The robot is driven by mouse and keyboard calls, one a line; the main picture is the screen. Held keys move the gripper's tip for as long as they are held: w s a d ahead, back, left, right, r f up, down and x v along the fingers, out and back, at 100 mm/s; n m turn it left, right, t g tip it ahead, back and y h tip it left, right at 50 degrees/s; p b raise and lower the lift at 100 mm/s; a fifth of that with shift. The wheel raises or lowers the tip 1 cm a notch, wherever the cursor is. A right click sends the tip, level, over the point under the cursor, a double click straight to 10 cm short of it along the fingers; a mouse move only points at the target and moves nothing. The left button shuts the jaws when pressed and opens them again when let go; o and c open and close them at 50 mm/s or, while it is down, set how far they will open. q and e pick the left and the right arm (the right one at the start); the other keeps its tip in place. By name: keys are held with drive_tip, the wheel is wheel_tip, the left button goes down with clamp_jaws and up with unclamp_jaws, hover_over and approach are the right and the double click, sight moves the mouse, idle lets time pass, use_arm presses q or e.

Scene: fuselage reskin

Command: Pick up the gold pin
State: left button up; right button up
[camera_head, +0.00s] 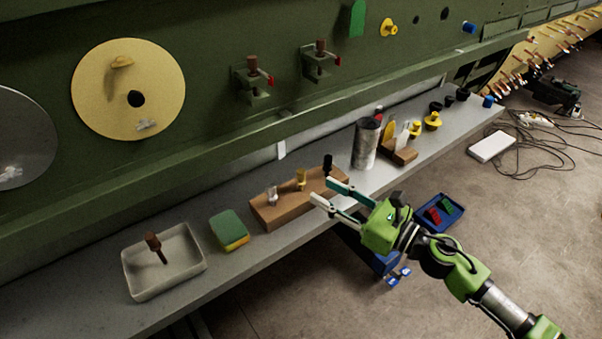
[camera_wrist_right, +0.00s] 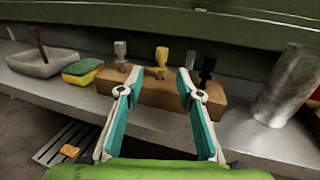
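The gold pin (camera_head: 300,178) stands upright in a brown wooden block (camera_head: 265,217) on the grey shelf, between a silver pin (camera_head: 271,193) and a black pin (camera_head: 327,163). In the right wrist view the gold pin (camera_wrist_right: 161,58) shows beyond and between my fingertips. My right gripper (camera_head: 321,190) is open and empty, its fingers pointing at the block from the front right. It also shows in the right wrist view (camera_wrist_right: 158,82), with the fingers apart and not touching the pin. My left gripper is in neither view.
A grey tray (camera_head: 128,272) with a brown-handled tool and a green-yellow sponge (camera_head: 229,229) lie left of the block. A metal cylinder (camera_head: 366,146) stands to its right. The green fuselage wall (camera_head: 215,120) rises behind the shelf. A blue bin (camera_head: 455,199) lies beyond my right arm.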

sight(304, 178)
drive_tip(key=x, duration=0.2)
drive_tip(key=shift+w+a, duration=0.2)
drive_tip(key=shift+w, duration=0.1)
drive_tip(key=shift+w+a+p, duration=0.15)
drive_tip(key=shift+w+p, duration=0.05)
drive_tip(key=shift+p, duration=0.1)
drive_tip(key=shift+w+a, duration=0.1)
drive_tip(key=shift+a, duration=0.1)
drive_tip(key=p+x, duration=0.1)
drive_tip(key=x, duration=0.1)
drive_tip(key=p+x, duration=0.1)
drive_tip(key=x, duration=0.1)
drive_tip(key=shift+w+a+r, duration=0.1)
drive_tip(key=shift+a+r, duration=0.05)
drive_tip(key=shift+r, duration=0.1)
drive_tip(key=shift+w+a+f, duration=0.15)
drive_tip(key=shift+w+a, duration=0.05)
drive_tip(key=shift+c, duration=1.1)
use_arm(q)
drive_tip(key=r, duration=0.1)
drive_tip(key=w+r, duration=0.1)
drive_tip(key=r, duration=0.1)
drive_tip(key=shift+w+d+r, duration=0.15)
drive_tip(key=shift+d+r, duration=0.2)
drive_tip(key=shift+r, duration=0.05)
use_arm(e)
clamp_jaws()
